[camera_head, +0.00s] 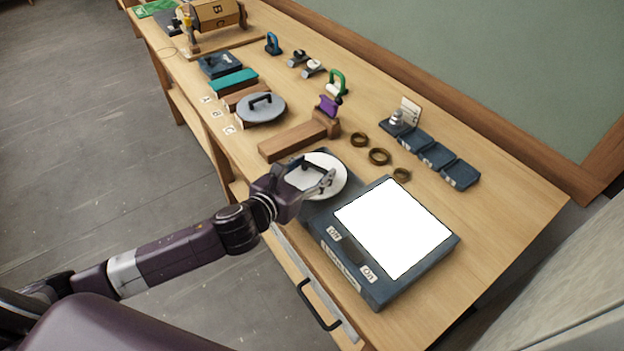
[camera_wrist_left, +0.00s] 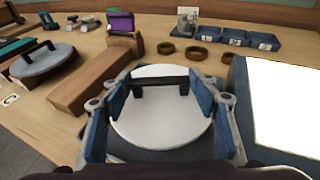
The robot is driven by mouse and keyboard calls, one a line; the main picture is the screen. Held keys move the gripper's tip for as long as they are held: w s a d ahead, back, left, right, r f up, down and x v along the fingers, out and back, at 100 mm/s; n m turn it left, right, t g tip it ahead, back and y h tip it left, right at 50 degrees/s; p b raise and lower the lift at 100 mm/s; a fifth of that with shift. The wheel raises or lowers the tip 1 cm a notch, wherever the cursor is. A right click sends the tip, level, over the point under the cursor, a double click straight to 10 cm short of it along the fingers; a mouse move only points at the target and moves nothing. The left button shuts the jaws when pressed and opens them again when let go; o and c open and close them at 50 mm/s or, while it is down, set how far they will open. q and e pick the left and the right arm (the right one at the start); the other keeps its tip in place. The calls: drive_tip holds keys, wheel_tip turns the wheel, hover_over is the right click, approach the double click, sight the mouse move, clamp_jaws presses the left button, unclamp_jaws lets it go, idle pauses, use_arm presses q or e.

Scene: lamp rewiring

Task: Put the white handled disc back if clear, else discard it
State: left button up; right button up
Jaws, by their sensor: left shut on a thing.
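The white handled disc (camera_head: 328,183) is a round white plate with a black bar handle. My left gripper (camera_head: 311,181) is shut on its handle. In the left wrist view the disc (camera_wrist_left: 162,125) lies face up, with the blue finger pads at the two ends of the black handle (camera_wrist_left: 160,84). The disc is over a dark surface (camera_head: 318,208) left of the light box; I cannot tell whether it touches it. The light box (camera_head: 345,265) has a bright white panel (camera_head: 393,227) and labels "On" and "Off". My right gripper is not in view.
A wooden block (camera_head: 290,141) lies close behind the disc. A grey handled disc (camera_head: 261,108) sits farther left. Several brass rings (camera_head: 378,157) and small blue bins (camera_head: 436,156) are behind the light box. A drawer handle (camera_head: 318,306) juts from the table front.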

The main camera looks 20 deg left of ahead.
sight(313, 178)
use_arm(q)
wheel_tip(313, 178, down, 3)
drive_tip(key=shift+f, duration=0.3)
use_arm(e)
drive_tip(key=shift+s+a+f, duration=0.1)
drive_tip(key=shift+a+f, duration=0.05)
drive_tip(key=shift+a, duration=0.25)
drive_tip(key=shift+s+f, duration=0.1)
use_arm(q)
drive_tip(key=o, duration=1.4)
drive_tip(key=shift+f, duration=0.1)
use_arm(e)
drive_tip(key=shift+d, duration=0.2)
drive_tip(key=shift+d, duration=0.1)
